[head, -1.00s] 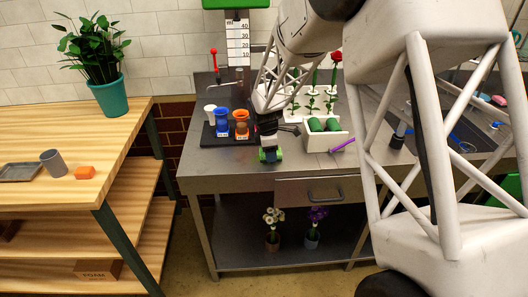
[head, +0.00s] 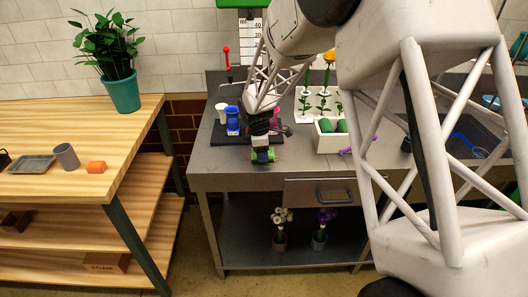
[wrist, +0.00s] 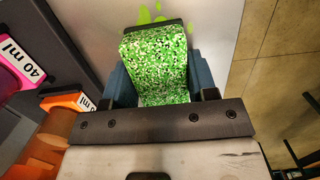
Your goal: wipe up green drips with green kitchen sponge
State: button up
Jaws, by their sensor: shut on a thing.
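The green speckled sponge (wrist: 155,62) fills the middle of the wrist view, upright between the blue-grey fingers. My gripper (wrist: 155,85) is shut on it. In the head view my gripper (head: 263,154) points down over the front left part of the grey bench (head: 232,180), with a bit of the green sponge showing at its tip. Bright green drips (wrist: 150,14) lie on the bench just beyond the sponge's far end in the wrist view. The sponge may hide more of them. I cannot tell whether the sponge touches the bench.
A blue cup (head: 233,122) and a white cup (head: 221,112) stand on a dark mat behind my gripper. The wrist view shows an orange cup (wrist: 66,104) and a pink 40 ml one (wrist: 14,76) close on the left. A white box (head: 331,142) with green rolls stands right.

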aim_at(271, 150)
jog(key=shift+d+f, duration=0.1)
jog(key=shift+d, duration=0.35)
jog(key=shift+s+d, duration=0.1)
jog(key=shift+d, duration=2.65)
notch_tip(271, 150, up, 8)
jog(key=shift+r, duration=0.25)
jog(key=shift+f, duration=0.3)
